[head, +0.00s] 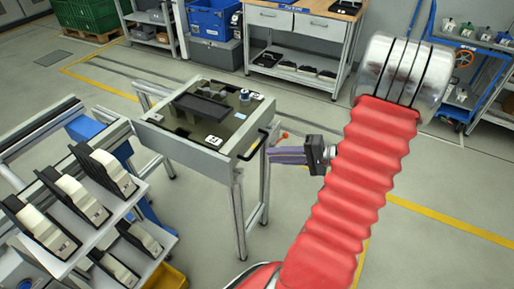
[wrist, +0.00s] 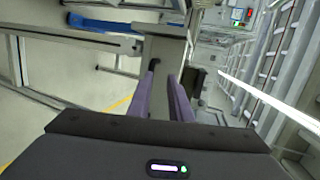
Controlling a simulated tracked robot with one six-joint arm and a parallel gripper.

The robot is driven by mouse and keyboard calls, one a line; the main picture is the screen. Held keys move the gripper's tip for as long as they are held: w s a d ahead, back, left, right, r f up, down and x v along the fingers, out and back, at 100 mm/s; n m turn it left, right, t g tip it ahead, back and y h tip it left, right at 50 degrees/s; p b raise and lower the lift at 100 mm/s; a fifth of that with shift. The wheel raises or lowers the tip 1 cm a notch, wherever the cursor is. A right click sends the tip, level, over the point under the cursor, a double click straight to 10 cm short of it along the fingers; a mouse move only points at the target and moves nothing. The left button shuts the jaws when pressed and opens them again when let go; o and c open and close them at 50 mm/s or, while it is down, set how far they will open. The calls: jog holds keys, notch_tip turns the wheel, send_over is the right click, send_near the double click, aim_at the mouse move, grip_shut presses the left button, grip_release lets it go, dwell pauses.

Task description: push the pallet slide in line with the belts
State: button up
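The pallet slide (head: 240,160) is a grey table-like frame on metal legs in the middle of the head view. A dark pallet (head: 205,108) with small parts lies on top. A black handle (head: 254,146) sits on the slide's right side; a dark piece like it (wrist: 153,65) shows just past my fingertips in the wrist view. My gripper (head: 271,156) has purple fingers pointing left, close to the handle; contact cannot be told. In the wrist view the fingers (wrist: 162,80) stand apart with nothing clearly between them. A belt rail (head: 112,134) lies left of the slide, offset from it.
A rack with white and black parts (head: 70,195) stands at the lower left. An orange knob (head: 283,135) is near my gripper. The floor right of the slide is clear.

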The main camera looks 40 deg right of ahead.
aim_at(258, 146)
jog(key=s+d+f+m+t+h, duration=0.2)
jog(key=d, duration=0.3)
jog(key=shift+s+d, duration=0.2)
jog(key=shift+d, duration=0.15)
jog(key=shift+f, duration=0.1)
jog(key=x, duration=1.4)
jog(key=shift+r, duration=0.25)
grip_shut()
